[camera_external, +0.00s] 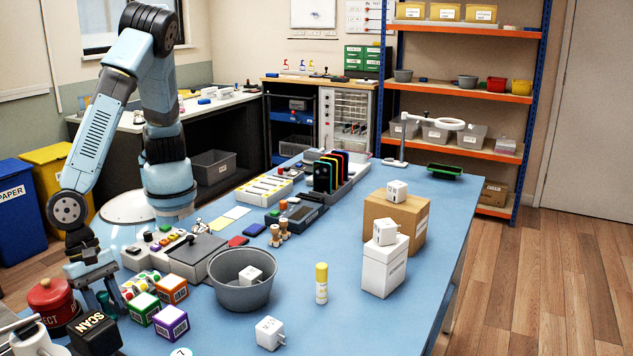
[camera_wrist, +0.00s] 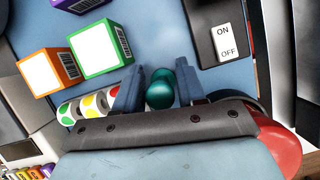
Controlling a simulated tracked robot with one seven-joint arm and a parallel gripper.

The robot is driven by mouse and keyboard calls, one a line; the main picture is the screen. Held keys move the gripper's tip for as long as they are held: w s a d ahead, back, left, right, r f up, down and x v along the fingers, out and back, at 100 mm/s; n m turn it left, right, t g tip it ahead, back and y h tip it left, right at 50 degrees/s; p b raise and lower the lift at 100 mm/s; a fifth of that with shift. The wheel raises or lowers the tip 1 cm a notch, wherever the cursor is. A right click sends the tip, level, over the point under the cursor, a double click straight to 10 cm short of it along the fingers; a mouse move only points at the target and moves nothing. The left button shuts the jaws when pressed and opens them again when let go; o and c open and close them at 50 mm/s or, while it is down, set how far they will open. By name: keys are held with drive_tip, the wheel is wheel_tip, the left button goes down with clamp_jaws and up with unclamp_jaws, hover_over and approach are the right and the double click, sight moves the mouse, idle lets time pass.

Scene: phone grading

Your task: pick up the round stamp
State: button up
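A dark teal stamp with a round knob (camera_wrist: 160,95) stands between the fingers of my gripper (camera_wrist: 158,88) in the wrist view. A second teal part shows just above and right of the knob, partly behind the right finger. In the external view my gripper (camera_external: 95,290) is low at the front left of the blue table, and a teal part (camera_external: 103,302) shows at its fingers. The fingers stand apart on either side of the knob. I see no clear grip on it; contact is hard to tell.
Rolls of coloured dot stickers (camera_wrist: 90,103) lie close left of my gripper. Green (camera_external: 144,308), orange (camera_external: 171,289) and purple (camera_external: 171,322) boxes stand nearby. A red button (camera_external: 50,298) and a black SCAN block (camera_external: 95,335) are close too. A grey bowl (camera_external: 222,290) stands to the right.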

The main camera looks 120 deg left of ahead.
drive_tip(key=shift+c, duration=0.3)
clamp_jaws()
